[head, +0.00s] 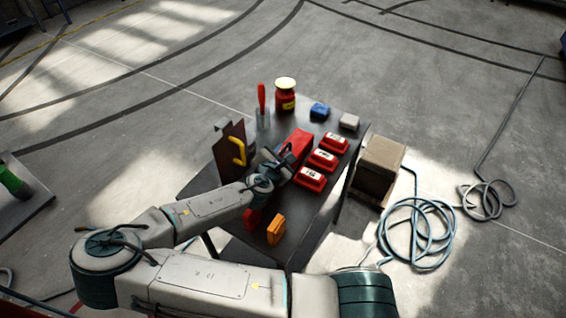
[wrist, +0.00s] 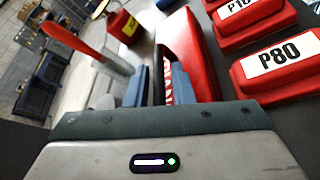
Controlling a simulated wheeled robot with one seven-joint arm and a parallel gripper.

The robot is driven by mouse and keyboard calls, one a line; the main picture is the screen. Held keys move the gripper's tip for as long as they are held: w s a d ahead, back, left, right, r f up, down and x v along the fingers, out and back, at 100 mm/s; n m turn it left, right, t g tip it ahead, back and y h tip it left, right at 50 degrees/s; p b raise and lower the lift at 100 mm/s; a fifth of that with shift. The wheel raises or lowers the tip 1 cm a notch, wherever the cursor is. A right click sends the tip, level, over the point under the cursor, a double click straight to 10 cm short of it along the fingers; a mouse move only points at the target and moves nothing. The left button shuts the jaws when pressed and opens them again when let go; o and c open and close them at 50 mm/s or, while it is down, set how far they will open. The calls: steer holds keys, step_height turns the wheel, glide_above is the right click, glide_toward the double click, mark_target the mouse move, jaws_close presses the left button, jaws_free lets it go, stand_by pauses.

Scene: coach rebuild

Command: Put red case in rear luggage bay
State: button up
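In the wrist view the red case (wrist: 190,40) runs ahead of and to the right of the fingers. The right finger overlaps the case in the picture, and a red and white strip shows in the gap. I cannot tell whether the fingers touch the case. No rear luggage bay can be made out in either view.
Red boxes, one marked P80 (wrist: 283,57), line the right of the case. A cardboard box (head: 378,165) and coiled hose (head: 418,232) lie right.

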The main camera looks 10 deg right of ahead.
jaws_close()
stand_by(1.4)
